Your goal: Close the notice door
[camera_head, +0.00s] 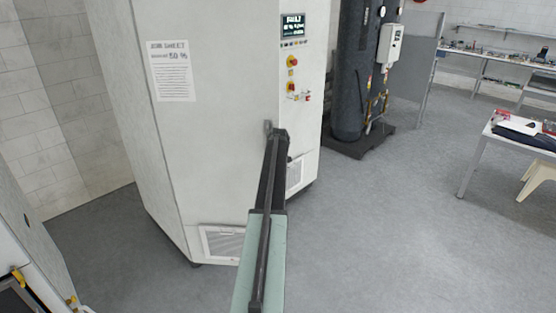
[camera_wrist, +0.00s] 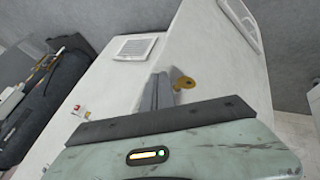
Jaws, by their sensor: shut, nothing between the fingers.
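The notice door (camera_head: 220,120) is a tall pale panel on the front of a grey-white cabinet. A printed job sheet (camera_head: 171,71) is on its upper left and a vent (camera_head: 222,243) is at its foot. My gripper (camera_head: 269,129) is in front of the door's right side, near the seam beside the control panel. Its fingers are shut and empty. In the wrist view my gripper (camera_wrist: 157,92) points at the pale cabinet surface, with a brass key-like piece (camera_wrist: 184,83) just beside it. I cannot tell whether it touches the door or how wide any gap is.
The control panel (camera_head: 292,28) with a lit display and knobs is right of the seam. A dark tank (camera_head: 352,75) stands behind right. A table (camera_head: 520,138) and a stool (camera_head: 541,180) are far right. Grey floor (camera_head: 390,230) is clear in front.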

